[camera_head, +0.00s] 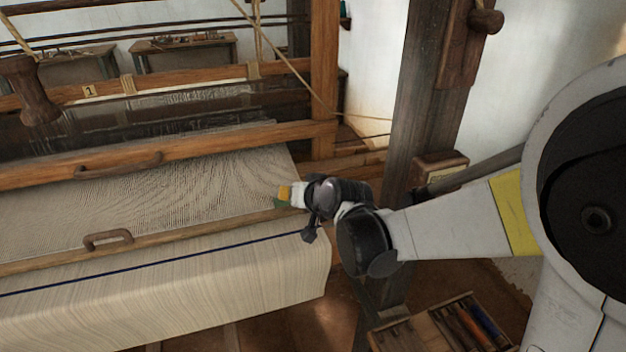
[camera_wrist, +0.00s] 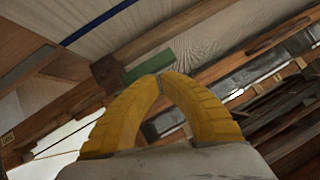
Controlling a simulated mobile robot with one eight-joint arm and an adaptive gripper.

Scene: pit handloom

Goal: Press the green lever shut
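The green lever (camera_wrist: 150,66) shows in the wrist view as a short flat green bar reaching right from a dark brown block (camera_wrist: 107,72) beside a wooden beam. My gripper (camera_wrist: 161,77) has two curved yellow fingers with their tips together and nothing seen between them. The tips are right at the lever's near edge; I cannot tell whether they touch it. In the head view, the lever (camera_head: 281,204) is a small green patch at the right end of the front beam, just below my yellow fingertips (camera_head: 285,192). My gripper partly hides it there.
Woven cloth (camera_head: 170,275) with a dark blue stripe hangs over the front beam (camera_head: 140,245), which carries a wooden handle (camera_head: 108,239). A loom post (camera_head: 323,80) rises behind my gripper. A thick dark post (camera_head: 420,100) stands to its right. A tool box (camera_head: 445,328) is at lower right.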

